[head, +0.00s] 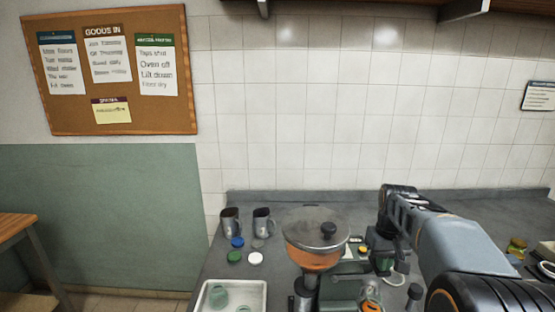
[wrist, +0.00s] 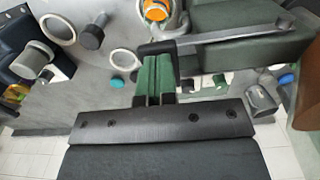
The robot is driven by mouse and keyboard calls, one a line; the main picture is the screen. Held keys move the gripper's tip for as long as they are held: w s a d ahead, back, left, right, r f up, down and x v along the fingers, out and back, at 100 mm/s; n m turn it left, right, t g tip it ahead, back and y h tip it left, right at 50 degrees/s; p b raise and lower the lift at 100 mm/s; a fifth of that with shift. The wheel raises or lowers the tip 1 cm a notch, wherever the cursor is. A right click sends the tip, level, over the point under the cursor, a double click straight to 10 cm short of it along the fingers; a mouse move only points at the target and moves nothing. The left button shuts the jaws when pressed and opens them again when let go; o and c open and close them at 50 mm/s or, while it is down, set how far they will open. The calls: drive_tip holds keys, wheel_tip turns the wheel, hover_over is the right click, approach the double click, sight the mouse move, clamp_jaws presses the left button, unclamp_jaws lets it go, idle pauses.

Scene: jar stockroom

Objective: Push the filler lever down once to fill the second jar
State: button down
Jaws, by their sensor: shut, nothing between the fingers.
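The filler has a clear hopper (head: 316,258) with orange contents and a black-knobbed lid, beside a green body (head: 345,290). In the wrist view the green body (wrist: 245,35) is at the upper right, with a dark lever bar (wrist: 225,40) running across to a black end. My gripper (wrist: 156,60) has its green fingers shut and empty, tips at that black end; I cannot tell whether they touch. A jar with orange in it (wrist: 156,8) shows at the top edge, just beyond.
Two metal mugs (head: 230,222) and several loose lids (head: 255,258) lie left of the filler. A white tray (head: 262,290) with greenish jars stands at the front left. Pale rings (wrist: 120,62) and a dark knobbed piece (wrist: 90,37) lie near my gripper. A tiled wall closes the back.

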drive_tip(key=shift+r+p, duration=1.7)
drive_tip(key=shift+r, duration=0.5)
drive_tip(key=shift+r, duration=0.1)
wheel_tip(320, 180, up, 5)
drive_tip(key=p, duration=0.4)
drive_tip(key=f, duration=0.1)
drive_tip(key=f+m, duration=0.1)
drive_tip(key=shift+s+a+f, duration=0.15)
drive_tip(key=shift+s+f, duration=0.25)
drive_tip(key=s+a+t, duration=0.2)
drive_tip(key=s+a, duration=0.3)
drive_tip(key=s, duration=0.2)
drive_tip(key=s+a+t, duration=0.2)
drive_tip(key=s+a, duration=0.2)
drive_tip(key=s, duration=0.4)
drive_tip(key=shift+a+n+t, duration=0.35)
drive_tip(key=shift+n+t, duration=0.05)
